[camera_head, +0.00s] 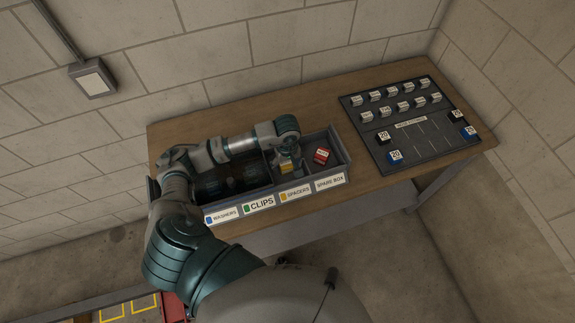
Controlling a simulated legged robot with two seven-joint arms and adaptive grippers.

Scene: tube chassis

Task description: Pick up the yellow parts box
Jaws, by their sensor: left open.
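The yellow parts box (287,169) is a small block in the tray's compartment labelled SPACERS. My left arm reaches in over the tray, and my left gripper (287,161) points down at the yellow box. The gripper is open, with its fingertips at or just above the box; the exact contact is too small to tell. The gripper hides part of the box. The grey compartment tray (345,158) has labels WASHERS, CLIPS, SPACERS and SPARE BOX along its front. My right gripper is not in view.
A red box (321,156) lies in the SPARE BOX compartment, right of the yellow one. Dark round items (210,184) sit in the left compartments, partly under my arm. A dark board (410,120) with small labelled blocks covers the table's right side. A block wall stands behind.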

